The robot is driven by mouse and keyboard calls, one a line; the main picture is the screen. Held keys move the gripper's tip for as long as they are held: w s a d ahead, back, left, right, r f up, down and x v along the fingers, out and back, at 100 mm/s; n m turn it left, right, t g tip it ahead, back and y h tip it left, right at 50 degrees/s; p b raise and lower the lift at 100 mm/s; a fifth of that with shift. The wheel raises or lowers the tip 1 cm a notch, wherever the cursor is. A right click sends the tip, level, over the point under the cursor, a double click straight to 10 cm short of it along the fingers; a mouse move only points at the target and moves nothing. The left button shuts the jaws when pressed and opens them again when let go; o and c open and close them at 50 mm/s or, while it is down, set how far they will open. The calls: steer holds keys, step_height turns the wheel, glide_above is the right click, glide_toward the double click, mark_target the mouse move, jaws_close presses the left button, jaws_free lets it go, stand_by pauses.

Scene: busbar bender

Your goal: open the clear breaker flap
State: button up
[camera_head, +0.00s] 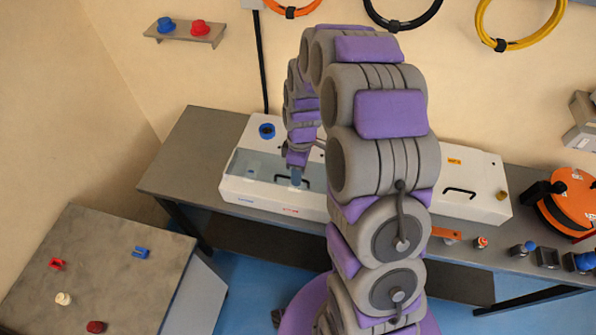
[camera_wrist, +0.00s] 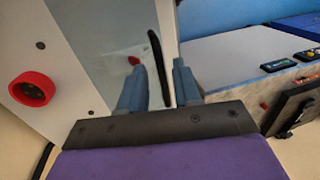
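The clear breaker flap (camera_head: 256,166) is a see-through panel on the left part of a white machine and looks closed. Its black handle (camera_head: 281,178) is partly hidden by my gripper (camera_head: 296,177). In the wrist view the flap (camera_wrist: 95,30) fills the upper left, with the dark handle (camera_wrist: 160,70) upright in the picture. My gripper (camera_wrist: 158,68) shows two blue-grey fingers spread apart, one on each side of the handle in that view. I cannot tell whether they touch it.
The white machine's right part (camera_head: 480,170) has another black handle (camera_head: 459,191). In the wrist view a red round knob (camera_wrist: 33,89) sits on a white panel. A dark table (camera_head: 185,150) bears the machine. An orange reel (camera_head: 575,200) and small parts lie right. A separate table (camera_head: 110,270) stands front left.

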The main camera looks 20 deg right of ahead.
jaws_close()
stand_by(1.2)
